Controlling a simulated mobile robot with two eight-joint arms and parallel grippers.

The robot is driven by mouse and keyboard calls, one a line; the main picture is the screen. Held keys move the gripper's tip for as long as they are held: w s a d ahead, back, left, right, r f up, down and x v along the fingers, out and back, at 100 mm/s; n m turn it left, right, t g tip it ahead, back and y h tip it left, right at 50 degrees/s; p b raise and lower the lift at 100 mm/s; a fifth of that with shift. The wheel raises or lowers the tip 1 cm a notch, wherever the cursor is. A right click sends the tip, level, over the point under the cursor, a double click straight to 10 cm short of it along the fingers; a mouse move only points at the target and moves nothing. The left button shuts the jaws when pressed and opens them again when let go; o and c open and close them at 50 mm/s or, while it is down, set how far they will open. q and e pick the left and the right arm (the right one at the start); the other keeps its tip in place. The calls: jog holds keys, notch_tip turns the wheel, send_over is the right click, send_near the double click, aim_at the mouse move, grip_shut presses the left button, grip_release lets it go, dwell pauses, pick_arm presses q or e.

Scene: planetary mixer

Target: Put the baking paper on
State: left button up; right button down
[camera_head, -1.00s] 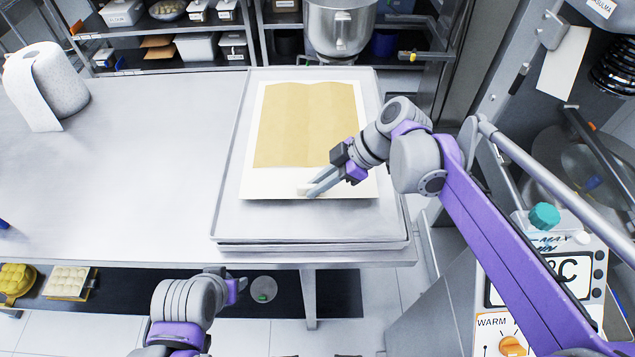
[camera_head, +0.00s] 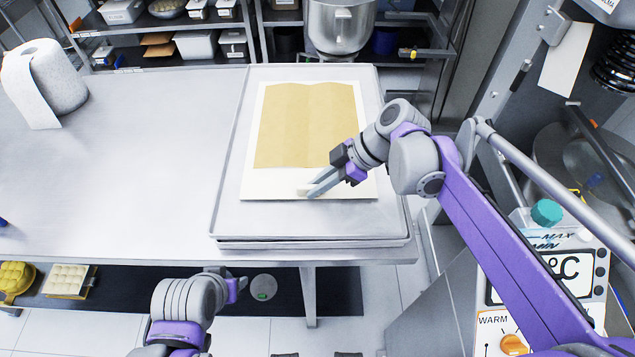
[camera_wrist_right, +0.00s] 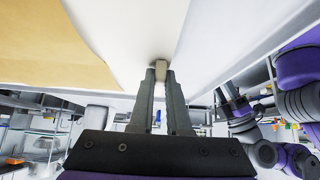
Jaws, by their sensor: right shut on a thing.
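A brown sheet of baking paper (camera_head: 308,122) lies on a larger white board (camera_head: 262,186), which rests on a metal tray (camera_head: 228,205) at the table's right end. The brown paper (camera_wrist_right: 45,45) shows there at upper left, apart from the fingers. My left gripper (camera_head: 238,288) is low, in front of the table; its fingers are not clear.
The steel table (camera_head: 130,150) is mostly clear to the left. A paper roll (camera_head: 45,80) stands at its far left. A mixing bowl (camera_head: 340,30) is behind the tray. A machine with a control panel (camera_head: 550,280) stands at the right.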

jog(key=shift+f, duration=0.35)
jog(key=c, duration=0.8)
grip_release()
jog(key=v, duration=1.1)
jog(key=shift+a, duration=0.1)
